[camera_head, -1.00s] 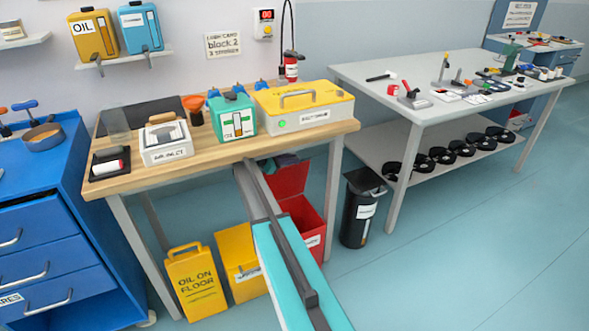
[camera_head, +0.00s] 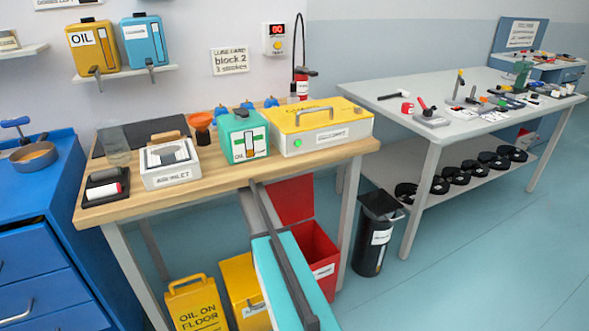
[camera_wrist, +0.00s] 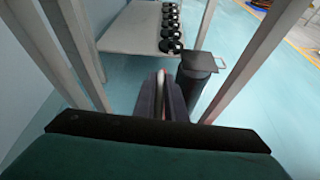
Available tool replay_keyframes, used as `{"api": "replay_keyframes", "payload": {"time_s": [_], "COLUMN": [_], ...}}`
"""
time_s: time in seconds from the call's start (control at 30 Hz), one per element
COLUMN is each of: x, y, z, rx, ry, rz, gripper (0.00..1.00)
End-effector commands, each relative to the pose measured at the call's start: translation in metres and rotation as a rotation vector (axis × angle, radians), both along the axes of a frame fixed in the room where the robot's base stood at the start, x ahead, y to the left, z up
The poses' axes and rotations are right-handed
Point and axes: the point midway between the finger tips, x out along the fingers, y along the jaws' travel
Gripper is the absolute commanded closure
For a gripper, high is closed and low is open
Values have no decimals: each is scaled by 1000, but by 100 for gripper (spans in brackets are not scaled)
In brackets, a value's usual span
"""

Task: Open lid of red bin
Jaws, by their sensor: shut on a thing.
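The red bin (camera_head: 321,262) stands on the floor under the right part of the wooden workbench. Its red lid (camera_head: 294,202) stands raised and upright at the back, and the bin's inside shows. My arm reaches under the bench top in the head view, and its end is hidden there. In the wrist view my gripper (camera_wrist: 162,92) has its dark fingers together, with a thin red edge between them that seems to be the lid's.
A yellow bin (camera_head: 241,285) and a yellow floor sign (camera_head: 197,306) stand left of the red bin. A black bin (camera_head: 375,235) stands to the right and also shows in the wrist view (camera_wrist: 197,78). The wooden workbench (camera_head: 215,180) is above.

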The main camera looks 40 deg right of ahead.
Motion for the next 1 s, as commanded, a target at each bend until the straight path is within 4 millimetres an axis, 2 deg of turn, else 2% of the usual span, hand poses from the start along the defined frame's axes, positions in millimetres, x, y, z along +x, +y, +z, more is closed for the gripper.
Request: {"api": "replay_keyframes", "payload": {"time_s": [0.03, 0.4, 0.43, 0.53, 0.8, 1.0], "x": [4, 1, 1, 1, -2, -1], "y": [9, 4, 4, 2, -3, 2], "z": [-4, -5, -5, -5, -3, 0], "rx": [11, 12, 12, 11, 7, 7], "ry": [2, 4, 4, 4, 4, 4], "rz": [7, 2, 2, 1, -4, -3], "gripper": [100, 100, 86, 70, 70, 70]}}
